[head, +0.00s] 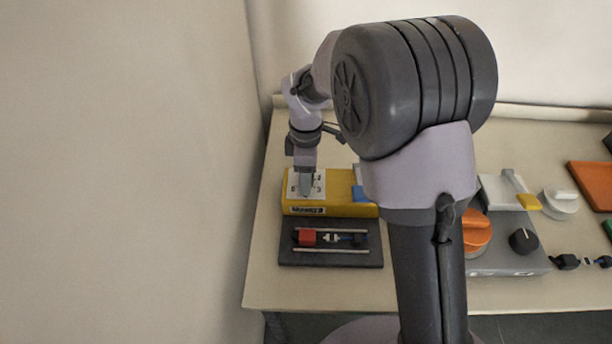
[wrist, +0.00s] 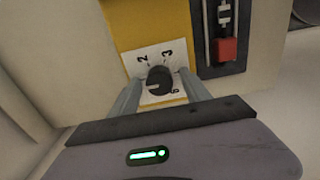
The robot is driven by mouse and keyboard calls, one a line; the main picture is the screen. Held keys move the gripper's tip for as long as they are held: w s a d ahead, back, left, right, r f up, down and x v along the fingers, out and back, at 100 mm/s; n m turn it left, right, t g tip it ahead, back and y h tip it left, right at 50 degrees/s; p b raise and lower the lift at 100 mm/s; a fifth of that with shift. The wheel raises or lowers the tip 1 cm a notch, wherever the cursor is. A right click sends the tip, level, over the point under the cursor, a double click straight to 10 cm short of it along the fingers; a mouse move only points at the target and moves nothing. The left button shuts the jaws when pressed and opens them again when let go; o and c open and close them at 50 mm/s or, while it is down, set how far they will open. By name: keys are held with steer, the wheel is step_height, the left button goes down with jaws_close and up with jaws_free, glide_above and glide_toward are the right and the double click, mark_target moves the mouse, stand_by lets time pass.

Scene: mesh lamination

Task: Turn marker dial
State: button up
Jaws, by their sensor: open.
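The marker dial (wrist: 159,80) is a dark round knob on a white numbered plate (wrist: 146,60), with a 2 and a 3 legible in the wrist view. The plate is on top of a yellow box (head: 341,190) at the left end of the table. My gripper (wrist: 158,88) is over the plate with its two grey fingers apart, one on each side of the dial. I cannot tell whether the fingers touch the dial. In the head view my gripper (head: 305,190) comes down onto the plate and hides the dial.
A dark rail fixture with a red block (head: 307,237) lies in front of the yellow box. To the right are an orange knob (head: 475,232), a black knob (head: 523,241), a white knob (head: 560,204) and an orange tray (head: 592,184). A wall stands close on the left.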

jaws_close()
steer(key=shift+r+m, duration=0.1)
steer(key=shift+m, duration=0.2)
steer(key=m+p, duration=0.2)
steer(key=m, duration=0.2)
steer(key=shift+m, duration=0.4)
steer(key=m+p, duration=0.1)
steer(key=m, duration=0.5)
steer(key=shift+w, duration=0.1)
steer(key=m, duration=0.6)
steer(key=shift+m, duration=0.3)
steer(key=m+b, duration=0.1)
steer(key=m, duration=0.4)
steer(key=shift+m, duration=0.3)
